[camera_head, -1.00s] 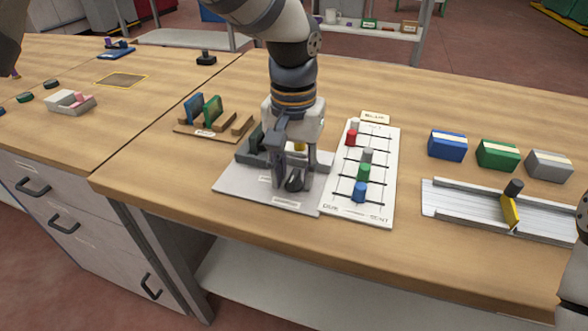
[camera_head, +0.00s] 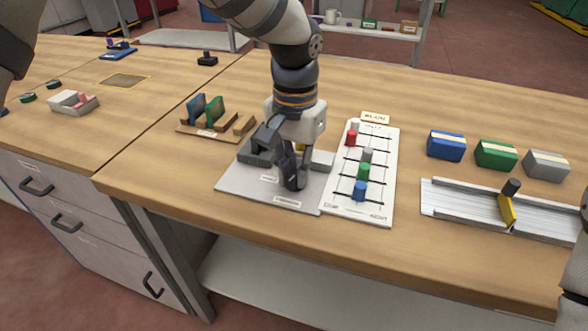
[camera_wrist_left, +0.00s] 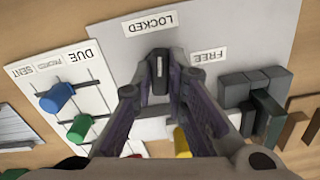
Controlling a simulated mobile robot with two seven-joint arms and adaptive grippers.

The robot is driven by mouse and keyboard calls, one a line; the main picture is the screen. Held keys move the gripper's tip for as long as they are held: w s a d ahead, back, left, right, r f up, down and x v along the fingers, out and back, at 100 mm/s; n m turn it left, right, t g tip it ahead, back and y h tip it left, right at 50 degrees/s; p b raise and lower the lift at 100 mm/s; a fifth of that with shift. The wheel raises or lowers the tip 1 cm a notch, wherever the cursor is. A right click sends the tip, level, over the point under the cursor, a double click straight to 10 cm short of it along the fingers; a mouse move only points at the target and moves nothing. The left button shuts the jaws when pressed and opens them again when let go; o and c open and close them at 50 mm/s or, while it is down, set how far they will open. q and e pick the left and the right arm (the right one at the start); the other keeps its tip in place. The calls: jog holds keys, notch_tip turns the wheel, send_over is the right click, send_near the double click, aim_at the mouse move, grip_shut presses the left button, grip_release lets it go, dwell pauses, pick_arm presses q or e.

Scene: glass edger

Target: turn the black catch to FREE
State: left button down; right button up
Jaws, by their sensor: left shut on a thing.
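The black catch (camera_wrist_left: 159,70) sits on a light grey plate (camera_head: 240,193), and its long side points toward the LOCKED label (camera_wrist_left: 150,22) in the left wrist view. The FREE label (camera_wrist_left: 209,57) is to the right of it there. My left gripper (camera_wrist_left: 160,80) comes down over the plate, with its fingers closed on both sides of the catch. In the head view the left gripper (camera_head: 293,184) mostly hides the catch. My right gripper is out of view; only part of that arm shows at the right edge.
A white board (camera_head: 378,195) with coloured pegs is right beside the plate. A dark grey block fixture (camera_wrist_left: 257,100) and a yellow part (camera_wrist_left: 182,142) stand close to the gripper. A wooden rack (camera_head: 200,131) is behind left. A metal rail (camera_head: 455,205) lies right.

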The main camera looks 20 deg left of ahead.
pick_arm(q)
jog(key=m, duration=0.2)
jog(key=shift+r+m, duration=0.1)
jog(key=shift+m, duration=0.3)
jog(key=m, duration=0.3)
jog(key=shift+m, duration=0.3)
jog(key=m, duration=0.4)
jog(key=shift+m, duration=2.5)
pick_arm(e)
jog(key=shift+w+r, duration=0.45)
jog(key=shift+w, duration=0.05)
pick_arm(q)
jog(key=c, duration=1.6)
grip_release()
